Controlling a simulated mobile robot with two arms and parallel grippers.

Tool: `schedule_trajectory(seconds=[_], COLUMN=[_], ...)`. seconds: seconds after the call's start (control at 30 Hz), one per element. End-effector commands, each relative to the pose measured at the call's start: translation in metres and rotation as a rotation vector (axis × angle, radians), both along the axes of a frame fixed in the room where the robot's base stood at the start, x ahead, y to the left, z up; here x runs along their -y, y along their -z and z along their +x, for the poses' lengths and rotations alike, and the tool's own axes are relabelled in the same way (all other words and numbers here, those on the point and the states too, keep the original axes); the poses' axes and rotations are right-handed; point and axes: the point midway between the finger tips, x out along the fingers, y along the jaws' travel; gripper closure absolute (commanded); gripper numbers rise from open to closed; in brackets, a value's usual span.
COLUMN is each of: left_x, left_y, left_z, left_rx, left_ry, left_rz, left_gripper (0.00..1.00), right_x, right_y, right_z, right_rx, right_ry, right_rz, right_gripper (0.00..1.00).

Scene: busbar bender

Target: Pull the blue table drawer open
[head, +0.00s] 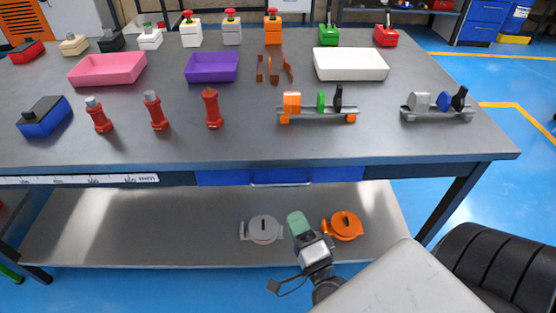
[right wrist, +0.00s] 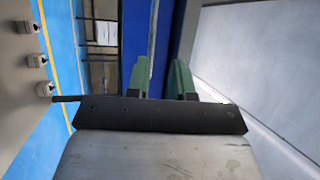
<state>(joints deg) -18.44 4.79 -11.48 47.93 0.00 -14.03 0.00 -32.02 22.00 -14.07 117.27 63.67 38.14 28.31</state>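The blue table drawer (head: 222,178) is under the front edge of the grey tabletop. Its front looks flush with the table frame, so it appears closed. A thin light bar handle (head: 282,184) runs along the drawer front. My right gripper (head: 297,220) has green fingertips and is below and in front of the handle, apart from it in the head view. In the right wrist view its two green fingers (right wrist: 161,78) are spread with nothing seen between them. My left gripper is not in view.
The lower shelf (head: 160,225) holds a grey pot (head: 264,229) and an orange pot (head: 344,225), behind my gripper. The tabletop (head: 240,140) carries trays, red posts, and several boxes. A table leg (head: 450,205) stands at the right.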

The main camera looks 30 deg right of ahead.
Motion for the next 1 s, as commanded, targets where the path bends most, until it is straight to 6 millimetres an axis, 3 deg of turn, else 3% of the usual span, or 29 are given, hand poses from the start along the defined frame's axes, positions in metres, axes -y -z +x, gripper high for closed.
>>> schedule_trajectory(seconds=[0.03,0.1,0.2,0.37,0.7,1.0], left_x=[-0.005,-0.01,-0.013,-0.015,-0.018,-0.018], left_y=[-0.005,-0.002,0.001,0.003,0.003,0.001], left_z=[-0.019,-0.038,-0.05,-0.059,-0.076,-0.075], left_rx=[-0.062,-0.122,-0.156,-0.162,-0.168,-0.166], left_ry=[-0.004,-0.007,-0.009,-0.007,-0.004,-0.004], left_rz=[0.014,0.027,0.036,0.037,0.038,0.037], left_gripper=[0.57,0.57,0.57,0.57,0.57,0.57], right_x=[0.003,0.006,0.008,0.011,0.02,0.023], right_y=[-0.004,0.0,0.002,-0.001,-0.012,-0.014], right_z=[-0.001,-0.002,0.001,0.021,0.082,0.103], right_rx=[-0.025,-0.047,-0.058,-0.054,-0.054,-0.056], right_ry=[-0.004,-0.007,-0.008,-0.006,-0.007,-0.007], right_rz=[0.023,0.05,0.065,0.065,0.063,0.063], right_gripper=[0.78,0.78,0.78,0.78,0.78,0.78])
